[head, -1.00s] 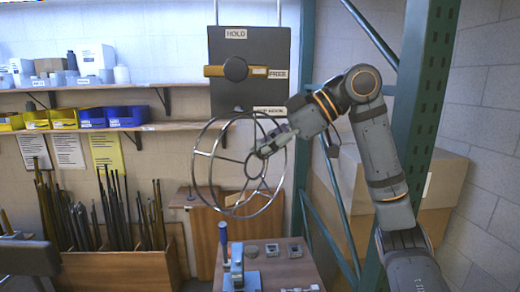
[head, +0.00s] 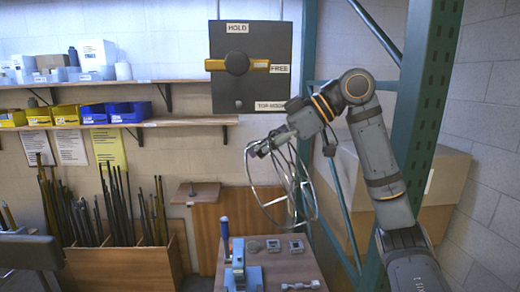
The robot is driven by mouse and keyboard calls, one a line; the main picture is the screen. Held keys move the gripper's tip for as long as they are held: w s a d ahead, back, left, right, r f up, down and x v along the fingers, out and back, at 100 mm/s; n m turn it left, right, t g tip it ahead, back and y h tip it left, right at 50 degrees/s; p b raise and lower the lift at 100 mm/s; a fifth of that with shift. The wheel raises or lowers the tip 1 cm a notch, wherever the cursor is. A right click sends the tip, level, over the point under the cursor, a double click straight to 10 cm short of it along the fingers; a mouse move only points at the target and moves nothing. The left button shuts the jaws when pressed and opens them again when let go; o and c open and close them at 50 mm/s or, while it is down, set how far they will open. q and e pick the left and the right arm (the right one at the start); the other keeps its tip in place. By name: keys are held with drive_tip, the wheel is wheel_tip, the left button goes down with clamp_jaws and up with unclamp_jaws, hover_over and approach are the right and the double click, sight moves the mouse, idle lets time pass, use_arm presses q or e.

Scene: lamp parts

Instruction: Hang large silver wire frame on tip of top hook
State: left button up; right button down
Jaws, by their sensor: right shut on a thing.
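The large silver wire frame (head: 316,200), a round ring with spokes, is held in the air below the dark panel (head: 222,88). It is turned partly edge-on, so its ring looks narrow. My right gripper (head: 258,148) is shut on the wire frame at its upper left; the exact grip point is hard to make out. The label TOP-HOOK (head: 271,105) is at the panel's lower right. A small round spot (head: 238,103) shows on the panel's lower part; I cannot tell whether it is the hook tip. The frame is apart from the panel in the picture. My left gripper is not in view.
A dark knob (head: 237,62) on a yellow bar sits on the panel between HOLD and FREE labels. A green rack post (head: 425,110) and cardboard boxes (head: 440,180) stand at the right. Below is a small table (head: 290,268) with a blue tool (head: 225,240). Shelves with bins are at the left.

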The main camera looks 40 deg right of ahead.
drive_tip(key=c, duration=1.2)
unclamp_jaws()
drive_tip(key=v, duration=0.7)
drive_tip(key=shift+s+d+r, duration=0.1)
drive_tip(key=shift+d, duration=0.15)
